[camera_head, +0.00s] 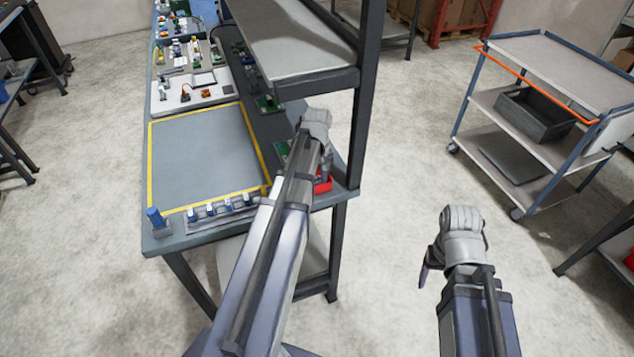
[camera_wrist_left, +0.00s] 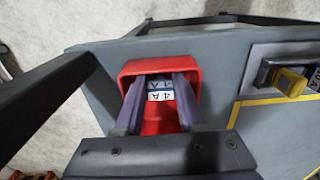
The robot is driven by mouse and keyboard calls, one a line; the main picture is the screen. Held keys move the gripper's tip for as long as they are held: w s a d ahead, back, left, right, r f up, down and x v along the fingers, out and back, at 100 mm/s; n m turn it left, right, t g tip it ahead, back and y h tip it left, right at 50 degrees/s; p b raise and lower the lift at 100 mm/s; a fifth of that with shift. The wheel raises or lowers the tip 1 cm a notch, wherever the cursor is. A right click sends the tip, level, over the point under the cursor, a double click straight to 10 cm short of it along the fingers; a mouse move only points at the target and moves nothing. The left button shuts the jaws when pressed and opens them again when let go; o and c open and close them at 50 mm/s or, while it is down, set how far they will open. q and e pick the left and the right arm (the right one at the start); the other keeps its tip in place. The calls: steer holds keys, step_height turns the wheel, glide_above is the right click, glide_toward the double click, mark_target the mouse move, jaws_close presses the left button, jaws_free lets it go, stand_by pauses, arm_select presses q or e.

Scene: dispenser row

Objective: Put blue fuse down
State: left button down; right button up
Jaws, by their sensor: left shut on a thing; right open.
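My left gripper (camera_wrist_left: 158,84) is shut on the blue fuse (camera_wrist_left: 159,86), which shows as a small bluish piece with pale labels between the two purple-grey fingers. The label seems to read "4A" or "1A"; the rest of the fuse is hidden. Fingers and fuse are over or inside the open red bin (camera_wrist_left: 186,70); I cannot tell whether the fuse touches its floor. In the head view the red bin (camera_head: 324,186) is partly covered by my left arm at the table's right front corner. My right gripper (camera_head: 431,262) is open and empty, off the table over the floor.
The yellow-bordered mat (camera_head: 200,150) is clear. A shelf post (camera_head: 364,100) rises close to my left arm. A cart (camera_head: 540,110) stands right.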

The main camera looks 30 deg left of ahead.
arm_select(q)
steer(key=c, duration=0.5)
jaws_free()
steer(key=shift+r, duration=0.1)
step_height(320, 180, up, 8)
steer(key=p, duration=0.8)
steer(key=shift+f, duration=0.25)
steer(key=s+d+m, duration=0.4)
steer(key=d, duration=0.5)
steer(key=s+d+m, duration=0.5)
steer(key=d, duration=0.4)
steer(key=s+d+m+y, duration=0.1)
steer(key=s+d+m, duration=0.3)
steer(key=d, duration=0.5)
steer(key=shift+s+d+r+m, duration=0.1)
steer(key=shift+s+d+m, duration=0.3)
steer(key=shift+s, duration=0.2)
